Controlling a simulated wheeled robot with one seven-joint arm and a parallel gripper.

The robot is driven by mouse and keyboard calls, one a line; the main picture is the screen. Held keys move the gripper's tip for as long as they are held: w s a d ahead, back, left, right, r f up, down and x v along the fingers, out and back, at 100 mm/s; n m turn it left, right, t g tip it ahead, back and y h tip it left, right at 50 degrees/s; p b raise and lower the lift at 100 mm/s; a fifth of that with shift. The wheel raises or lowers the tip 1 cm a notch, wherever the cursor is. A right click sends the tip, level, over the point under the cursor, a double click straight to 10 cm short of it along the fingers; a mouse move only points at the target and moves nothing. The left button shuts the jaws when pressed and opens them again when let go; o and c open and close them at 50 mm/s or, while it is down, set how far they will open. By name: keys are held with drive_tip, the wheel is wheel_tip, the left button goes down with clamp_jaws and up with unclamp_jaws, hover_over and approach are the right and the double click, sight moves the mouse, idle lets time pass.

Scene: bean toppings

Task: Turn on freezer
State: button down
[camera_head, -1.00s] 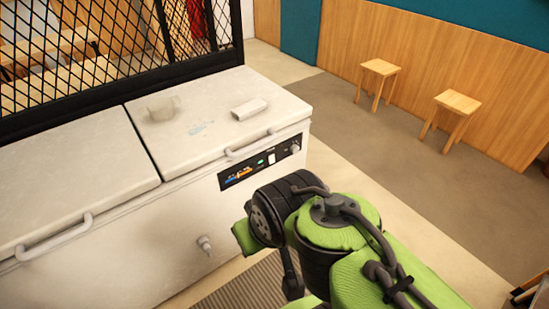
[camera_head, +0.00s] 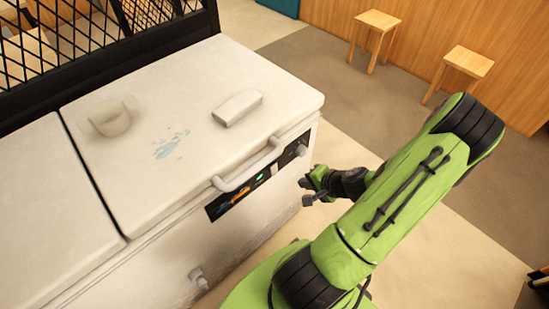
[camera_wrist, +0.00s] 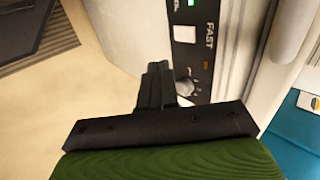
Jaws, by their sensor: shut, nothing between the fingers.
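The white chest freezer (camera_head: 150,235) stands at the left, its lids closed. A dark control panel (camera_head: 228,201) is on its front, partly hidden by the lid handle in the head view. The wrist view shows the panel (camera_wrist: 207,50) close up, with a lit green light (camera_wrist: 190,3), a white switch (camera_wrist: 185,34) beside the word FAST, and a round grey knob (camera_wrist: 187,86). My gripper (camera_head: 307,192) is in front of the panel's right end. In the wrist view its fingers (camera_wrist: 158,70) are shut and empty, just left of the knob; contact cannot be told.
A white lid handle (camera_head: 248,165) juts out above the panel. A drain tap (camera_head: 198,278) sticks out low on the front. Two wooden stools (camera_head: 376,25) stand at the back right.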

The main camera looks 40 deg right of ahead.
sight(274, 169)
drive_tip(key=shift+s+d+m, duration=0.15)
drive_tip(key=shift+m, duration=0.15)
drive_tip(key=w+r+b+x, duration=0.2)
drive_tip(key=x, duration=1.1)
drive_tip(key=shift+w+b, duration=0.15)
drive_tip(key=shift+b, duration=0.25)
drive_tip(key=shift+f, duration=0.1)
